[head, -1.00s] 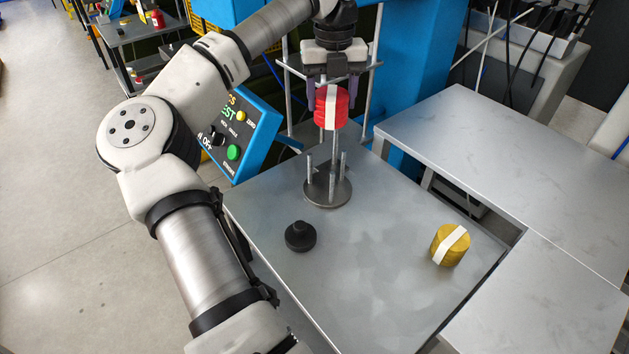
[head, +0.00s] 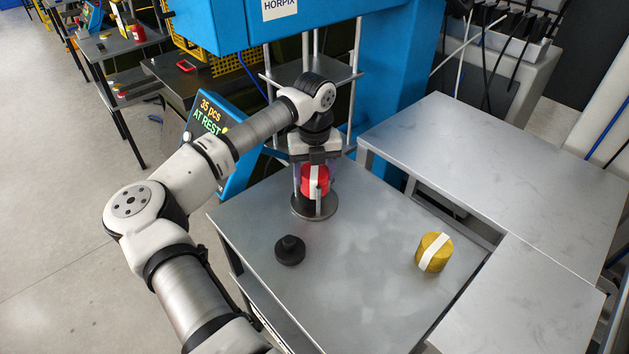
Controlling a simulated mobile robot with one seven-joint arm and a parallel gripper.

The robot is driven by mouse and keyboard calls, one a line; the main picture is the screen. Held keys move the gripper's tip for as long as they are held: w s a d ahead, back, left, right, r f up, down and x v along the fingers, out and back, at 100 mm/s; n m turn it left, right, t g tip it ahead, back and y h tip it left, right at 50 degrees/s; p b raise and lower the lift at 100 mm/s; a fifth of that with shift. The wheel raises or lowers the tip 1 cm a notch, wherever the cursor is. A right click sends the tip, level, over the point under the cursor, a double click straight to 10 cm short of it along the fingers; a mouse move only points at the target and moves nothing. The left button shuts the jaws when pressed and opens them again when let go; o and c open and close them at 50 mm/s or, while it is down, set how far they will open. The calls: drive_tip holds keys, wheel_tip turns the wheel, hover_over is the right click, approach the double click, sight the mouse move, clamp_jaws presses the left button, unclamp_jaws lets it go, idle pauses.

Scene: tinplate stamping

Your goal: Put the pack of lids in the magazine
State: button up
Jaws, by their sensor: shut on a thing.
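My gripper (head: 315,182) is shut on a red pack of lids (head: 318,186) with a white band across it. It points straight down, and the pack hangs upright over the magazine. The magazine is a round dark base (head: 328,212) with upright metal rods, on the grey table. The pack sits low, at the height of the rods, just above the base. My gripper and the pack hide most of the rods, so I cannot tell whether the pack rests on anything. A yellow pack (head: 434,252) with a white band stands apart on the table at the right.
A black knobbed weight (head: 290,250) stands on the table (head: 350,290) in front of the magazine. A blue press (head: 388,100) rises behind, with a control panel (head: 208,125) reading "35 pcs AT REST" at left. Another grey table (head: 490,150) lies to the right.

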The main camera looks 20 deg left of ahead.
sight(314, 184)
drive_tip(key=shift+f+p, duration=0.4)
drive_tip(key=shift+f, duration=1.55)
drive_tip(key=shift+f, duration=0.1)
drive_tip(key=o, duration=1)
wheel_tip(314, 184, up, 12)
drive_tip(key=b, duration=0.3)
